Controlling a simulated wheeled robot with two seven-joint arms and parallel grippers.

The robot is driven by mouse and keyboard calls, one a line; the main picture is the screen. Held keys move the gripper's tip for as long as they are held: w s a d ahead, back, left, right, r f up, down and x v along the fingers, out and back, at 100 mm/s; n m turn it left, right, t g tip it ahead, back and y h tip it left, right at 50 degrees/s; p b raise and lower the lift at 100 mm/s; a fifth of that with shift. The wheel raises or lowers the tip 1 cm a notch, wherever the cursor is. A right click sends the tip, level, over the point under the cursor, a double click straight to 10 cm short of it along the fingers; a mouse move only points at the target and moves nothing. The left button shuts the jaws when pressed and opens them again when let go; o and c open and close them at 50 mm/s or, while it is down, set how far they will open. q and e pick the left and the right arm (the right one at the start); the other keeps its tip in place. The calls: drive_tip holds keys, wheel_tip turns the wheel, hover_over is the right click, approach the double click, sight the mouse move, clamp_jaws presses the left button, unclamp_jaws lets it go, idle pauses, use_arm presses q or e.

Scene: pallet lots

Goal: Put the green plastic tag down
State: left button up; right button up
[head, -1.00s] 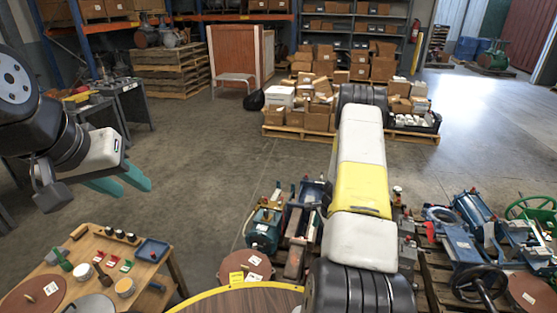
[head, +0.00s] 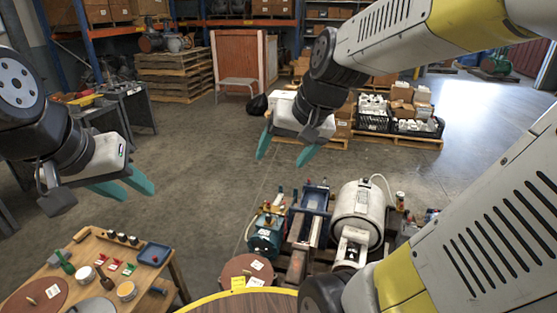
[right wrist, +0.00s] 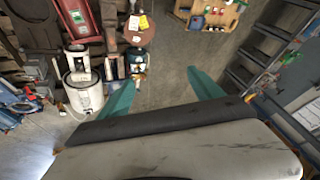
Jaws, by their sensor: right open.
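A small green plastic tag (head: 128,269) lies on the wooden table (head: 82,254) at the lower left of the head view, beside red tags (head: 115,263). The table also shows at the top of the right wrist view (right wrist: 233,17), where the tag is too small to make out surely. My left gripper (head: 138,194) hangs above and beyond the table with its teal fingers apart and nothing between them. My right gripper (head: 279,160) is open and empty over the floor, right of the table; its spread fingers also show in the right wrist view (right wrist: 162,84).
A round table edge (head: 225,303) is at the bottom. Machinery, including a white cylinder (head: 357,213), stands right of centre. The floor between is clear.

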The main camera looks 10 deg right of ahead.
drive_tip(key=s+r+n, duration=0.1)
drive_tip(key=s+n, duration=0.1)
drive_tip(key=s, duration=0.5)
drive_tip(key=shift+s+a+r+n+t+h, duration=0.2)
drive_tip(key=shift+s+a+n+t+h, duration=0.1)
drive_tip(key=shift+s, duration=0.1)
idle(0.6)
